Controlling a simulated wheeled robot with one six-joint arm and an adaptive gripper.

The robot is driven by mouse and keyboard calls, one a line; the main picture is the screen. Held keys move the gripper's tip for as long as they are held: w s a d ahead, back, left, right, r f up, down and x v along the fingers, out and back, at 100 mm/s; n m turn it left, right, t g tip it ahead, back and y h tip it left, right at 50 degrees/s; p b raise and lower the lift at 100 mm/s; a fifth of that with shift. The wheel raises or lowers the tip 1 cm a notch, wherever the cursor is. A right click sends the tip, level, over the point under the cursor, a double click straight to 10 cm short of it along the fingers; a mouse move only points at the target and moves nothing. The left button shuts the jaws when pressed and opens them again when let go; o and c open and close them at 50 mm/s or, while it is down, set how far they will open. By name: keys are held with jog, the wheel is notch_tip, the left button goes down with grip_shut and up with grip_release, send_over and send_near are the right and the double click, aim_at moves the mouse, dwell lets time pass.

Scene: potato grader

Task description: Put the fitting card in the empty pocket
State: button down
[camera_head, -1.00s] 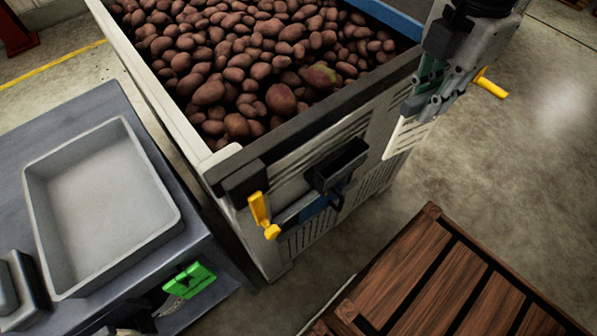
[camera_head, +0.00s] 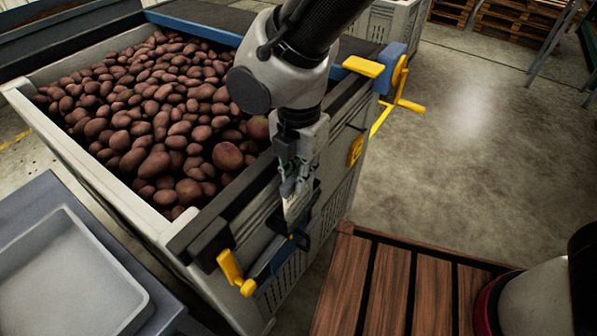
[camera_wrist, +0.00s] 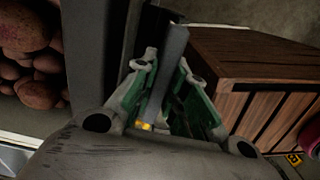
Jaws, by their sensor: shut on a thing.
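In the head view my gripper (camera_head: 293,180) points down at the front side of the potato crate and is shut on a pale, thin card (camera_head: 292,212). In the wrist view the card is a grey strip (camera_wrist: 172,62) seen nearly edge-on between the green-padded fingers (camera_wrist: 165,105). A black pocket (camera_head: 314,200) is on the crate's front, right at the card in the picture. My gripper partly covers the pocket. I cannot tell whether the card's lower edge is inside it, or what the card shows.
The crate (camera_head: 130,215) is full of potatoes (camera_head: 165,120). A yellow handle (camera_head: 232,270) sticks out at its front left; more yellow parts (camera_head: 400,103) are at its right end. A slatted wooden platform (camera_head: 390,285) stands close at the right. A grey tray (camera_head: 70,280) is at the left.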

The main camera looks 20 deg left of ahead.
jog(key=c, duration=1.4)
grip_release()
jog(key=shift+f, duration=0.1)
jog(key=shift+c, duration=0.2)
notch_tip(320, 180, up, 12)
